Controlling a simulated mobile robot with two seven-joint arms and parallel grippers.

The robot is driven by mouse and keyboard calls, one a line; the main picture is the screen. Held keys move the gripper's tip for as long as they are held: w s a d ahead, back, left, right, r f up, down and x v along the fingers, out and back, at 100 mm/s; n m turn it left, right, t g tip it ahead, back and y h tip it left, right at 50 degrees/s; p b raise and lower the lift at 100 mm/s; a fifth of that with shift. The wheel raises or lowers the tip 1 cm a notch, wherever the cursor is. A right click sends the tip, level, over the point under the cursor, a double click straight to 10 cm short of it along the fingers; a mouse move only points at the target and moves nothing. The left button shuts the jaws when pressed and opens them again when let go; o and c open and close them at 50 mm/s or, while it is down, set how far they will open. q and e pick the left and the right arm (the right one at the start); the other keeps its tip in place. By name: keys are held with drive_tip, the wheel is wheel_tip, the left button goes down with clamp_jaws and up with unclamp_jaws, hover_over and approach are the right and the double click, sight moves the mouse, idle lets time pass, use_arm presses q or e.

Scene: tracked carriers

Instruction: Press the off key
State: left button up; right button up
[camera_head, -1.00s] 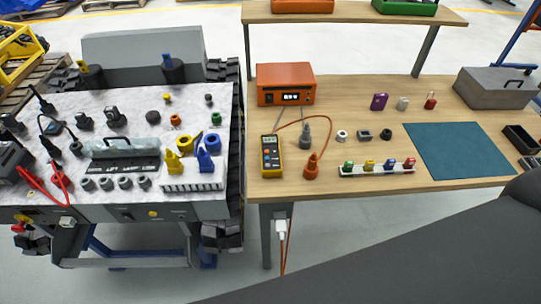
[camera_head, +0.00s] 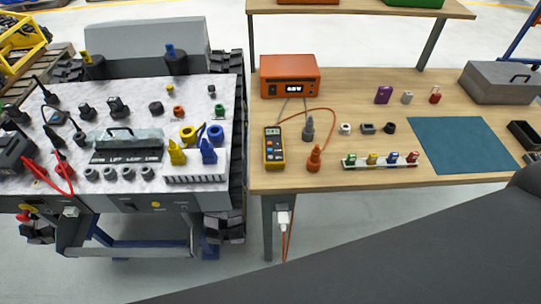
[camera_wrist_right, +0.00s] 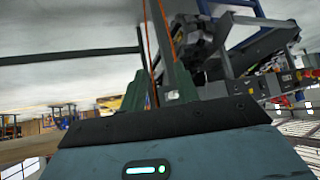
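I cannot make out a key labelled "off" in these views. On the wooden bench, an orange box (camera_head: 290,78) with a lit display stands at the back left. A yellow multimeter (camera_head: 274,148) with small keys lies in front of it; the key markings are too small to read. The carrier's control panel (camera_head: 127,157) has lettering along its front, also too small to read clearly. My left gripper is in neither view. In the right wrist view, my right gripper (camera_wrist_right: 163,88) shows as dark green upright parts; their tips and any gap are unclear. It touches no key that I can see.
My dark grey arm covers the lower right of the head view. A teal mat (camera_head: 462,145), a grey case (camera_head: 502,82) and a strip of coloured plugs (camera_head: 380,161) are on the bench. The tracked carrier (camera_head: 130,190) stands close to its left. An orange cable hangs beside the bench leg.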

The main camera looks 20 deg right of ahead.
clamp_jaws()
idle(1.4)
